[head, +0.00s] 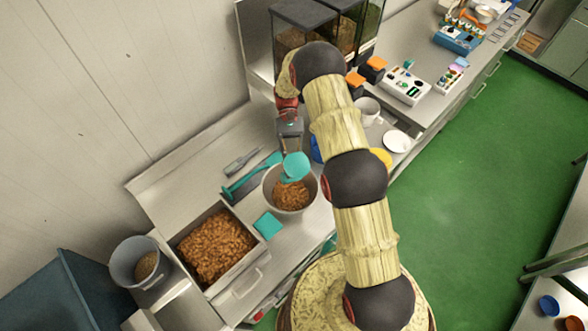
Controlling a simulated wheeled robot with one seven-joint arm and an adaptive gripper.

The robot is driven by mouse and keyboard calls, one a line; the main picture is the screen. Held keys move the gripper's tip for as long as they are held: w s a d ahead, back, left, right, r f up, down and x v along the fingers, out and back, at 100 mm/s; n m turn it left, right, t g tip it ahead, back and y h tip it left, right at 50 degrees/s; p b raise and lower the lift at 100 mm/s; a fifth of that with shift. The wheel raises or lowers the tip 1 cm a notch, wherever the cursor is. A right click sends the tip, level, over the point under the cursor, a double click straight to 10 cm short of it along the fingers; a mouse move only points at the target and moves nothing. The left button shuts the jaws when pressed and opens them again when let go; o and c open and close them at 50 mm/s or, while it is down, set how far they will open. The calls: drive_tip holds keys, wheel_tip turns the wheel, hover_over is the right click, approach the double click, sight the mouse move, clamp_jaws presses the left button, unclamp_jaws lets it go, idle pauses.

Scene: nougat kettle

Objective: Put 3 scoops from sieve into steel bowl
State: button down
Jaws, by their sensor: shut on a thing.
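My gripper (290,130) is at the upper middle of the head view, above the far side of the steel bowl. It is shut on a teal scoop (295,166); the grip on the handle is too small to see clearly. The scoop's head is over the steel bowl (268,188), and whether it holds anything is unclear. The round bowl holds orange-brown pieces (291,196). A rectangular metal container (265,246), apparently the sieve, stands left of and nearer than the bowl. It is full of similar orange-brown pieces (213,247).
A teal long-handled tool (240,184) and a grey tool (241,160) lie left of the bowl. A teal square (268,225) lies between bowl and container. A grey bucket (125,258) stands at the left. A white mug (367,109) and plate (397,141) are behind my arm.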

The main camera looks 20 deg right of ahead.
sight(295, 155)
drive_tip(key=shift+r+t+p, duration=0.5)
drive_tip(key=shift+r+t, duration=0.2)
drive_tip(key=shift+t, duration=0.4)
drive_tip(key=shift+r+n+t, duration=0.25)
drive_tip(key=shift+n+t, duration=0.05)
drive_tip(key=shift+t, duration=0.7)
drive_tip(key=shift+r+t+h, duration=0.35)
drive_tip(key=shift+t+h, duration=0.05)
drive_tip(key=shift+t, duration=0.8)
drive_tip(key=t+b, duration=0.1)
drive_tip(key=r+t+b, duration=0.1)
drive_tip(key=t+b, duration=0.1)
drive_tip(key=shift+n+b, duration=0.3)
drive_tip(key=t+b, duration=0.2)
drive_tip(key=b, duration=0.1)
drive_tip(key=shift+r+t, duration=0.3)
drive_tip(key=shift+r, duration=0.1)
drive_tip(key=shift+r+t+b, duration=0.35)
drive_tip(key=shift+t+b, duration=0.05)
drive_tip(key=shift+b, duration=0.1)
